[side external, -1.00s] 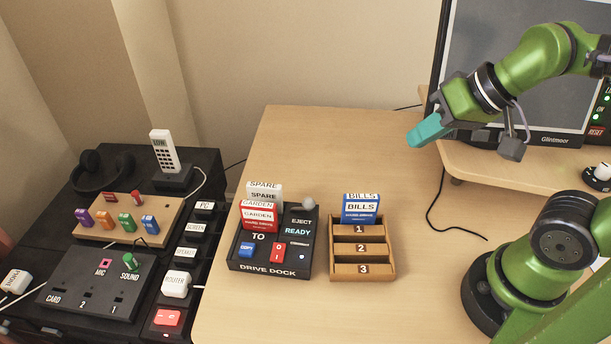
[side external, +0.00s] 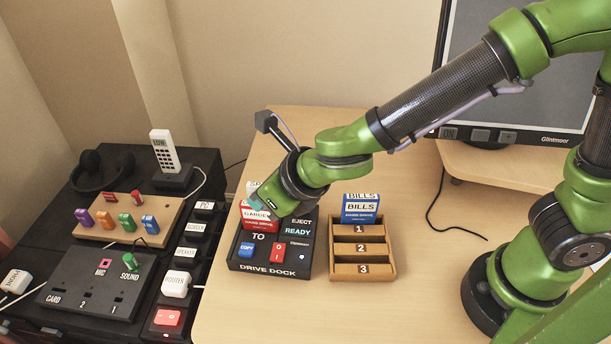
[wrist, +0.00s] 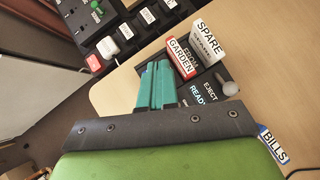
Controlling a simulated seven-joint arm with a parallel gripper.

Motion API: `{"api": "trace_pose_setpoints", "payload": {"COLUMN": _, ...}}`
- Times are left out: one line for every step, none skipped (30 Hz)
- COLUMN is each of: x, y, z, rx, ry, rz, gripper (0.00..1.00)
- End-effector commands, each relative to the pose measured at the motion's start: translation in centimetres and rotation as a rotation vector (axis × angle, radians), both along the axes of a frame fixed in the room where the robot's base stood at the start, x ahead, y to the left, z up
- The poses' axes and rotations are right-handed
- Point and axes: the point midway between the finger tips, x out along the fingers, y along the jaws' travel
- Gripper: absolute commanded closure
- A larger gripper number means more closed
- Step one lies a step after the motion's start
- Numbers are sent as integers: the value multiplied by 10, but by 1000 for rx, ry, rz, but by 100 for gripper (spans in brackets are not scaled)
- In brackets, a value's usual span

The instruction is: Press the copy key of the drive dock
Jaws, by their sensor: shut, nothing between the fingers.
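The drive dock (side external: 275,270) is a black box on the desk in the side external view. Its blue copy key (side external: 247,250) is at the front left, beside a red rocker switch (side external: 277,253). A red GARDEN cartridge (side external: 259,224) stands in the dock behind the keys. My gripper (side external: 254,189) is above the back of the dock, its teal fingers mostly hidden by the wrist. In the wrist view my fingers (wrist: 159,68) are together and empty, in front of the dock.
The dock also holds a white SPARE cartridge (wrist: 208,40) and has a grey knob (wrist: 230,87). A wooden rack (side external: 362,268) with a blue BILLS cartridge (side external: 361,207) stands to the right. Black panels with switches (side external: 90,285) lie to the left. The front desk is clear.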

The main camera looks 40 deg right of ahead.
Motion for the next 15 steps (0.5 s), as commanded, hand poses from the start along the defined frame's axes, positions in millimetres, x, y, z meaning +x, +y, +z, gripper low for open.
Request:
{"api": "trace_pose_setpoints", "payload": {"x": 2, "y": 10, "z": -2, "rx": -81, "ry": -41, "rz": 135, "gripper": 100}}
{"api": "trace_pose_setpoints", "payload": {"x": 3, "y": 15, "z": -1, "rx": -130, "ry": -69, "rz": 214, "gripper": 100}}
{"api": "trace_pose_setpoints", "payload": {"x": 5, "y": 20, "z": 0, "rx": -190, "ry": -106, "rz": 308, "gripper": 100}}
{"api": "trace_pose_setpoints", "payload": {"x": 7, "y": 23, "z": 2, "rx": -230, "ry": -134, "rz": 371, "gripper": 100}}
{"api": "trace_pose_setpoints", "payload": {"x": 8, "y": 26, "z": 4, "rx": -269, "ry": -159, "rz": 430, "gripper": 100}}
{"api": "trace_pose_setpoints", "payload": {"x": 9, "y": 29, "z": 7, "rx": -312, "ry": -190, "rz": 497, "gripper": 100}}
{"api": "trace_pose_setpoints", "payload": {"x": 9, "y": 30, "z": 8, "rx": -341, "ry": -210, "rz": 541, "gripper": 100}}
{"api": "trace_pose_setpoints", "payload": {"x": 9, "y": 32, "z": 9, "rx": -366, "ry": -225, "rz": 578, "gripper": 100}}
{"api": "trace_pose_setpoints", "payload": {"x": 9, "y": 33, "z": 10, "rx": -396, "ry": -243, "rz": 622, "gripper": 100}}
{"api": "trace_pose_setpoints", "payload": {"x": 9, "y": 34, "z": 10, "rx": -414, "ry": -253, "rz": 647, "gripper": 100}}
{"api": "trace_pose_setpoints", "payload": {"x": 9, "y": 34, "z": 10, "rx": -428, "ry": -259, "rz": 665, "gripper": 100}}
{"api": "trace_pose_setpoints", "payload": {"x": 9, "y": 35, "z": 10, "rx": -441, "ry": -266, "rz": 684, "gripper": 100}}
{"api": "trace_pose_setpoints", "payload": {"x": 9, "y": 35, "z": 10, "rx": -450, "ry": -270, "rz": 693, "gripper": 100}}
{"api": "trace_pose_setpoints", "payload": {"x": 9, "y": 35, "z": 10, "rx": -455, "ry": -272, "rz": 700, "gripper": 100}}
{"api": "trace_pose_setpoints", "payload": {"x": 9, "y": 35, "z": 10, "rx": -460, "ry": -273, "rz": 705, "gripper": 100}}
